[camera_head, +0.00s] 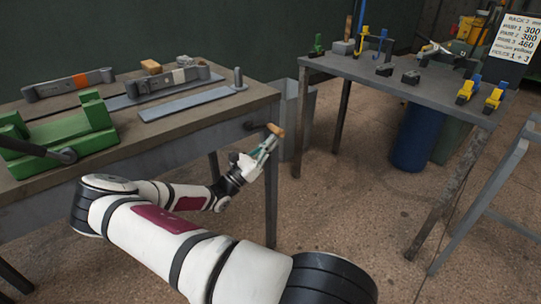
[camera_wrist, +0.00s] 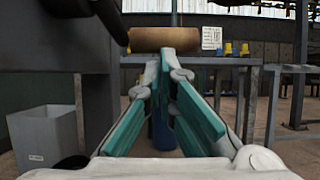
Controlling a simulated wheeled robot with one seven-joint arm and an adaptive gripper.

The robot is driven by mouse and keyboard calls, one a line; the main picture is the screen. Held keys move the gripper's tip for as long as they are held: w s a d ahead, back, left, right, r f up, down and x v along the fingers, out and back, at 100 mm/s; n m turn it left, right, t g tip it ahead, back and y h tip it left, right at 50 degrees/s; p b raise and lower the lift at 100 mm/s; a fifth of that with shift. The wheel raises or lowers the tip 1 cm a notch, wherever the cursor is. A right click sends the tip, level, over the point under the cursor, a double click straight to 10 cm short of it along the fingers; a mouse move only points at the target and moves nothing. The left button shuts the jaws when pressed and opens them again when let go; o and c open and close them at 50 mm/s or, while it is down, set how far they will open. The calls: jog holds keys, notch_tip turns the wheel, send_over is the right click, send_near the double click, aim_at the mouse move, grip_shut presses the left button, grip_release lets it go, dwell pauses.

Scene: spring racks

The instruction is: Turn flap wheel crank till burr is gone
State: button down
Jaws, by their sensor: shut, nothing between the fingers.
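A brown wooden handle (camera_head: 275,130) sits at the right edge of the left bench, by a dark crank arm (camera_head: 255,124). In the wrist view the handle (camera_wrist: 165,39) lies crosswise at the fingertips, with a dark rounded part at its left end. My gripper (camera_head: 268,142) is shut, its teal-lined fingers meeting at the tips. In the wrist view the tips (camera_wrist: 167,58) are at the handle's lower edge, with nothing between them; I cannot tell whether they touch it. I cannot make out the flap wheel or a burr.
The left bench (camera_head: 205,120) carries a green clamp-like fixture (camera_head: 60,130), grey bars and a flat plate (camera_head: 193,101). A grey bin (camera_head: 292,115) stands between the benches. The right bench (camera_head: 400,84) holds clamps and small blocks. Floor between is open.

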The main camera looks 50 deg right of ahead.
aim_at(276, 127)
jog(key=shift+s+d+r+g+h+p, duration=0.15)
jog(key=shift+d+r+h+p, duration=0.3)
jog(key=shift+r, duration=0.3)
jog(key=shift+s+d+r+g+h+p, duration=0.1)
jog(key=shift+d+r+g+h+p, duration=0.15)
jog(key=shift+r+h, duration=0.4)
jog(key=shift+s+d+r+g+h+p, duration=0.1)
jog(key=shift+d+r+h+p, duration=0.3)
jog(key=shift+r, duration=0.55)
